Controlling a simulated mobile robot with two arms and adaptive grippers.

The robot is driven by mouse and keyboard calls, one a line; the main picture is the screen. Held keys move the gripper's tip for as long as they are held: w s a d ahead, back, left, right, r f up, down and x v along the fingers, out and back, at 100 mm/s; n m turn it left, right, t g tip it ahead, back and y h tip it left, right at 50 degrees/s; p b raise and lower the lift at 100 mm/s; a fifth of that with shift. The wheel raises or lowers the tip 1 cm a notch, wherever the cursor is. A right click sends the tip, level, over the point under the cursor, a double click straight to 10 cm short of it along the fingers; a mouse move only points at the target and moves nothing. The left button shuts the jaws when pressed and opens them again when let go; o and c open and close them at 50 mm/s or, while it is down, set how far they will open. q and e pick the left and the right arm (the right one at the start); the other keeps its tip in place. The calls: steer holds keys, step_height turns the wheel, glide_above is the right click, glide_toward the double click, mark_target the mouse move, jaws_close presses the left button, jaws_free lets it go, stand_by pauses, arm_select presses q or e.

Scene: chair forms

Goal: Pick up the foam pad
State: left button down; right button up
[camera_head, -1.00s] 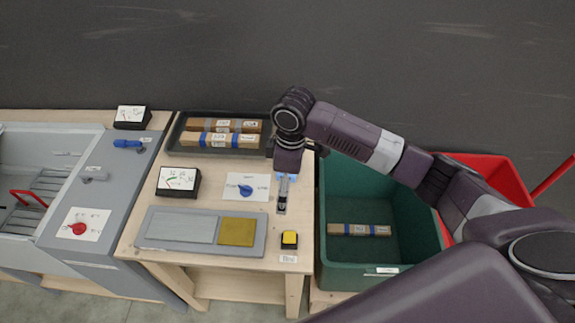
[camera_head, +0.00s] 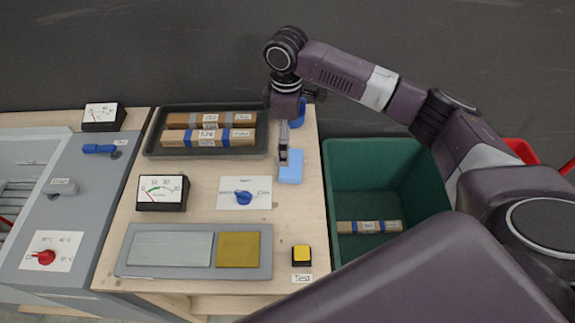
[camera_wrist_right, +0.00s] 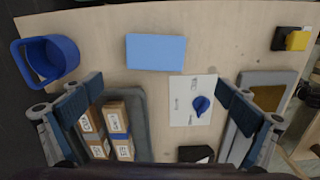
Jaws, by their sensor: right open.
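The foam pad is a light blue rectangle (camera_head: 291,172) lying flat on the right side of the wooden table. In the right wrist view the pad (camera_wrist_right: 156,52) shows whole, ahead of and between the fingertips. My right gripper (camera_head: 284,156) is open and empty above the table, hiding part of the pad's far left portion in the head view. In the right wrist view its two blue-padded fingers (camera_wrist_right: 160,88) are wide apart, with no contact on the pad. My left gripper is not in view.
A blue mug (camera_head: 298,113) stands behind the pad. A dark tray (camera_head: 150,145) with labelled boxes is at the back left. A dial card (camera_head: 228,193), meter (camera_head: 162,206) and yellow button (camera_head: 301,254) are nearby. A green bin (camera_head: 345,180) stands right of the table.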

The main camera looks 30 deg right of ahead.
mark_target(291, 166)
steer(key=shift+w+f, duration=0.7)
steer(key=shift+f, duration=1.15)
steer(key=shift+s+d+f+p, duration=0.1)
steer(key=shift+s+f+p, duration=0.05)
steer(key=shift+f+p, duration=0.2)
step_height(291, 166, down, 4)
steer(key=shift+s+d+f+p, duration=0.15)
steer(key=shift+f+p, duration=0.1)
steer(key=shift+p, duration=0.55)
steer(key=shift+f, duration=0.2)
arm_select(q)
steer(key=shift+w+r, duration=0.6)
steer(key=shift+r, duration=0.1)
arm_select(e)
steer(key=c, duration=1)
